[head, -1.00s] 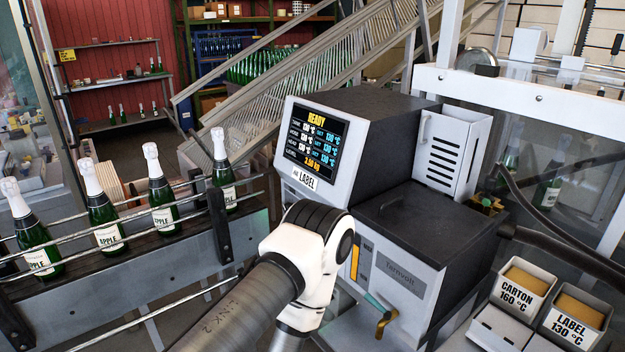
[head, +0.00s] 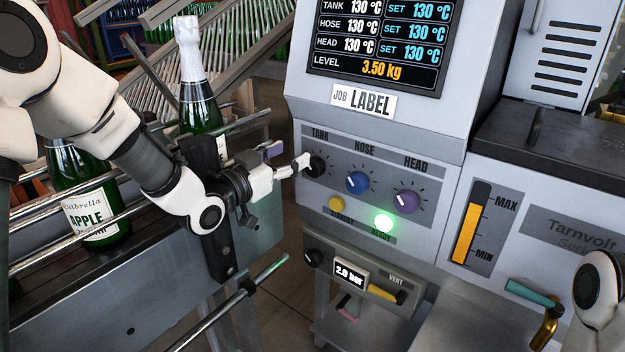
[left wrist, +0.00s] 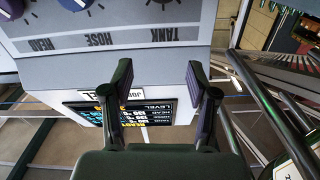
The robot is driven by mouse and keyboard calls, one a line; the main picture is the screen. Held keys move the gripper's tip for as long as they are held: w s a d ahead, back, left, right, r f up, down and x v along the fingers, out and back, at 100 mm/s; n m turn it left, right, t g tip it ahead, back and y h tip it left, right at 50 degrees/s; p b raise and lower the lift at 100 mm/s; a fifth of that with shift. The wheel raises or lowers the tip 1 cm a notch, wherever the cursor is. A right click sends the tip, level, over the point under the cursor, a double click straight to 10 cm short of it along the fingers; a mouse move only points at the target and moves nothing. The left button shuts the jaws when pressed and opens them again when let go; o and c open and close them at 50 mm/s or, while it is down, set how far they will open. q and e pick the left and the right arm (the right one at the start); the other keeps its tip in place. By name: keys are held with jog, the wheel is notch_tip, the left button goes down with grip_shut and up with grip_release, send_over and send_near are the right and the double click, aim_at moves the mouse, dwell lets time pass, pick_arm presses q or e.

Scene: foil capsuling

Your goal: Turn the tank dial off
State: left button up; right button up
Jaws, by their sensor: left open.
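The black tank dial (head: 316,166) is at the left of the dial row on the grey melter's front panel, under the label TANK. Its pointer is too small to read. In the left wrist view, upside down, it shows at the top edge (left wrist: 165,3). My left gripper (head: 290,156) is open just left of the dial, one fingertip overlapping the dial's edge in the head view; contact cannot be told. In the left wrist view its two fingers (left wrist: 157,78) stand apart with nothing between them. The screen (head: 380,38) reads tank 130 °C, set 130 °C. My right gripper is out of view.
The blue hose dial (head: 357,183) and purple head dial (head: 406,201) sit to the right. A conveyor rail with bottles (head: 92,205) runs at left.

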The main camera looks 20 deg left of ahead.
pick_arm(q)
jog(key=b, duration=0.1)
send_near(311, 171)
jog(key=w, duration=0.1)
jog(key=x, duration=0.7)
jog(key=shift+w+d, duration=0.1)
jog(key=shift+d, duration=0.2)
jog(key=shift+w, duration=0.3)
jog(key=shift+r, duration=0.1)
jog(key=shift+c, duration=0.4)
jog(key=c, duration=0.8)
